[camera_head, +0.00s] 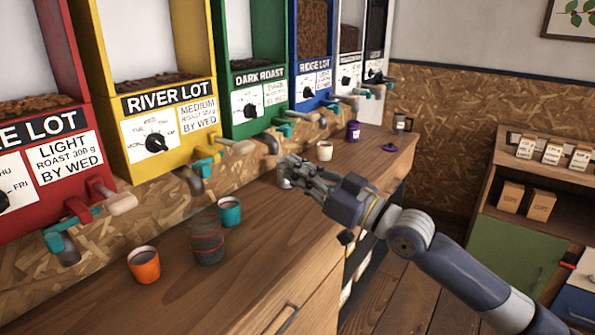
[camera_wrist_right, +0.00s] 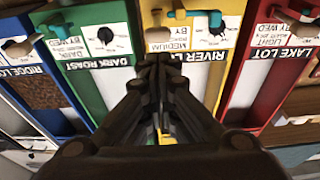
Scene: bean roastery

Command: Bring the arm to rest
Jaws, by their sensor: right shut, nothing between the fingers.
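My right arm comes in from the lower right in the head view. Its gripper (camera_head: 290,168) is shut with nothing held, above the wooden counter (camera_head: 285,230) in front of the dark roast dispenser. A grey shape shows beside the fingertips; I cannot tell whether it is a cup or part of the gripper. In the right wrist view the shut fingers (camera_wrist_right: 155,62) point toward the dispensers, which appear upside down. My left gripper is not in view.
An orange cup (camera_head: 144,265), dark ribbed container (camera_head: 206,242) and teal cup (camera_head: 229,211) stand left of the gripper. A cream cup (camera_head: 324,151), purple canister (camera_head: 353,131) and purple lid (camera_head: 390,147) are farther back. Dispenser levers (camera_head: 205,165) overhang the counter. Its front middle is clear.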

